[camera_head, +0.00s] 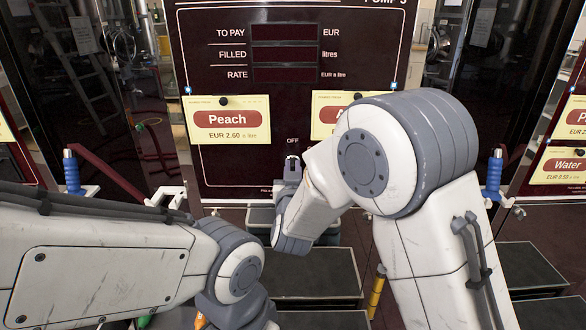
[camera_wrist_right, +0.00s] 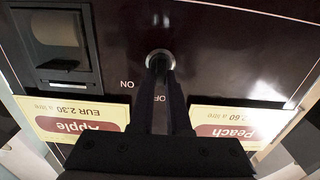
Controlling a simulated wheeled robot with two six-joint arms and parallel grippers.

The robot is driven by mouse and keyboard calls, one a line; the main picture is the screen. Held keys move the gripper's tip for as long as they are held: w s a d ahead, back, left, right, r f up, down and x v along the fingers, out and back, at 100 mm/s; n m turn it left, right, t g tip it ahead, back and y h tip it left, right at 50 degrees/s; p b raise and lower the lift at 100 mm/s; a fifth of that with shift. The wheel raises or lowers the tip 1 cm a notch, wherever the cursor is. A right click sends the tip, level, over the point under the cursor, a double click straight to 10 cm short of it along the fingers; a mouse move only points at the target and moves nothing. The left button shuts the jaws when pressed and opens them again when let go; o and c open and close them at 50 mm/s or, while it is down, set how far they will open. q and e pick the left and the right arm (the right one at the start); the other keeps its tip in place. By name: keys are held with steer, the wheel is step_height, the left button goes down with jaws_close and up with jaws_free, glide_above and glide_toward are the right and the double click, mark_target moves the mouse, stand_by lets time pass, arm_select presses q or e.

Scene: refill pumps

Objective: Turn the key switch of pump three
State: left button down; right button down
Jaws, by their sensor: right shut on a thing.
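The dark panel of pump three (camera_head: 290,100) faces me, with its number cut by the top edge of the head view. Its key switch shows in the right wrist view as a round metal collar (camera_wrist_right: 159,56), between the two product cards. The ON and OFF labels are beside it, upside down in that view. My right gripper (camera_head: 292,166) is at the switch below the OFF label, and its dark fingers (camera_wrist_right: 161,78) are shut on the key. The fingers hide the key, so I cannot tell its angle. My left arm crosses the lower left; its gripper is out of view.
A Peach card (camera_head: 227,119) and an Apple card (camera_head: 327,116), partly covered by my right arm, hang on the panel. Blue-handled nozzles (camera_head: 72,172) (camera_head: 494,175) stand on both sides. Dark step-like trays (camera_head: 310,273) lie below. A slot unit (camera_wrist_right: 60,45) is beside the switch.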

steer(key=shift+d+f+m+b, duration=0.1)
steer(key=shift+f+m+b, duration=0.05)
steer(key=shift+m+b, duration=0.75)
steer(key=shift+d+f+m+b, duration=0.1)
steer(key=shift+d+m+b, duration=0.05)
steer(key=shift+m+b, duration=2.5)
steer(key=shift+d+m+b, duration=0.15)
steer(key=shift+m+b, duration=2.3)
steer(key=shift+b, duration=0.35)
steer(key=c, duration=0.9)
jaws_free()
steer(key=s+p, duration=0.1)
steer(key=s, duration=0.9)
steer(key=shift+s, duration=0.3)
